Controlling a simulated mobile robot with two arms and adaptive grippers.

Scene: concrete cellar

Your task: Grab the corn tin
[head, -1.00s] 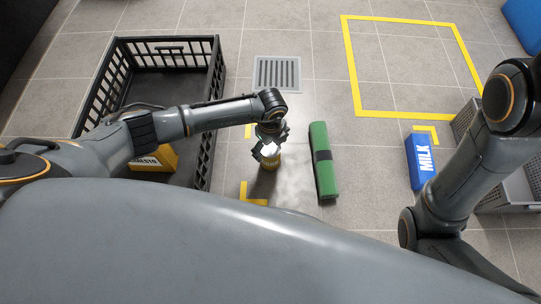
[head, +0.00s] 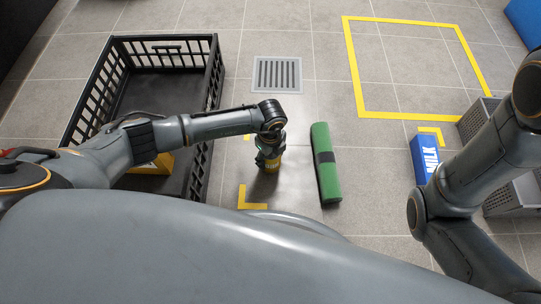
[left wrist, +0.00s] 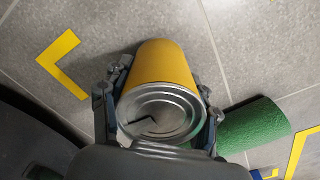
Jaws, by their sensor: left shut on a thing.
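The corn tin (head: 272,167) is a yellow can on the tiled floor, between the black crate and the green roll. In the left wrist view the tin (left wrist: 161,72) shows its silver lid towards the camera and its yellow side beyond. My left gripper (head: 268,155) is shut on the tin, with one finger on each side of it in the left wrist view (left wrist: 160,98). The gripper hides part of the tin in the head view. I cannot tell whether the tin touches the floor. My right gripper is not in view; only my right arm shows.
A black crate (head: 213,100) stands at the left, with a yellow box (head: 150,166) in it partly behind my arm. A green roll (head: 325,165) lies close to the right of the tin. A blue milk carton (head: 424,158) and grey crate (head: 474,119) are at the right.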

